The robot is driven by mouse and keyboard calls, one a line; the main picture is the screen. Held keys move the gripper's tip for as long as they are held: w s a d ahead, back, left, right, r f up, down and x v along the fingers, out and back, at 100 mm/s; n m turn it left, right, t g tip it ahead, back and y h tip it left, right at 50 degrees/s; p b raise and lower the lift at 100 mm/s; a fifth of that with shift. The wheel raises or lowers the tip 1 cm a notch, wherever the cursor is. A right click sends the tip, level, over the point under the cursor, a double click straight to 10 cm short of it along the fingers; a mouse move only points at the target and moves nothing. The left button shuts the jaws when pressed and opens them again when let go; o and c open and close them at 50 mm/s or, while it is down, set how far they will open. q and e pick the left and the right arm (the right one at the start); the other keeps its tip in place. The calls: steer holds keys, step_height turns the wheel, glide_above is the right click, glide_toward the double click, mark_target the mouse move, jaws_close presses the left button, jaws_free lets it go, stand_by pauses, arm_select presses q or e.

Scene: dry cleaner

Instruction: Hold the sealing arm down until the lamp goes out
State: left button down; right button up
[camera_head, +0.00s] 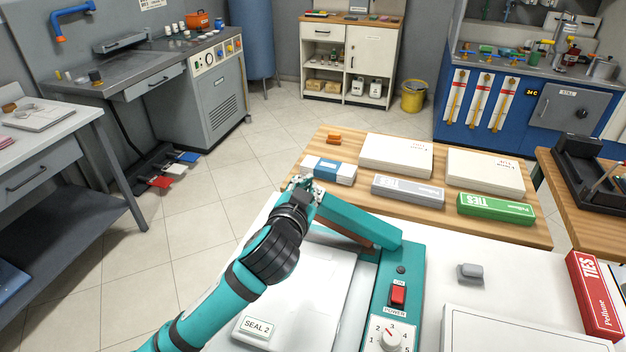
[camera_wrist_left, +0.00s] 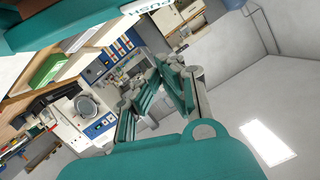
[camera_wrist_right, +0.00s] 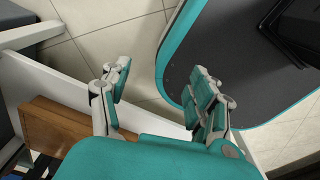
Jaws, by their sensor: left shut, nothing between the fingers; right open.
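The teal sealing arm (camera_head: 360,222) runs from its hinge on the teal sealer (camera_head: 412,270) toward the upper left and looks raised, with a brown strip under it. My left gripper (camera_head: 306,188) is shut and empty at the arm's free end; I cannot tell whether it touches. The left wrist view shows the left fingers (camera_wrist_left: 155,95) below a teal bar marked PUSH (camera_wrist_left: 150,8). A small round dark spot (camera_head: 401,269), perhaps the lamp, shows no glow. My right gripper (camera_wrist_right: 160,90) is open and empty, outside the head view.
The sealer carries a red power switch (camera_head: 398,294) and a numbered dial (camera_head: 391,338). A white package (camera_head: 300,295) lies left of it, near a SEAL 2 label (camera_head: 257,327). Boxes (camera_head: 395,155) lie on the wooden table behind. A red TIES box (camera_head: 594,295) stands at right.

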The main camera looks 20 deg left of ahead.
arm_select(q)
steer(key=p+x, duration=0.2)
steer(key=x, duration=0.8)
steer(key=shift+w, duration=0.3)
steer(key=f, duration=0.1)
steer(key=a+f, duration=0.1)
steer(key=shift+s+f, duration=0.1)
steer(key=shift+f, duration=0.3)
steer(key=shift+s+a+f, duration=0.1)
steer(key=shift+a+f, duration=0.1)
steer(key=shift+f, duration=0.4)
arm_select(e)
steer(key=r, duration=0.1)
steer(key=w+r, duration=0.1)
steer(key=shift+w+d+r, duration=0.1)
steer(key=shift+w+r, duration=0.2)
steer(key=shift+w, duration=0.1)
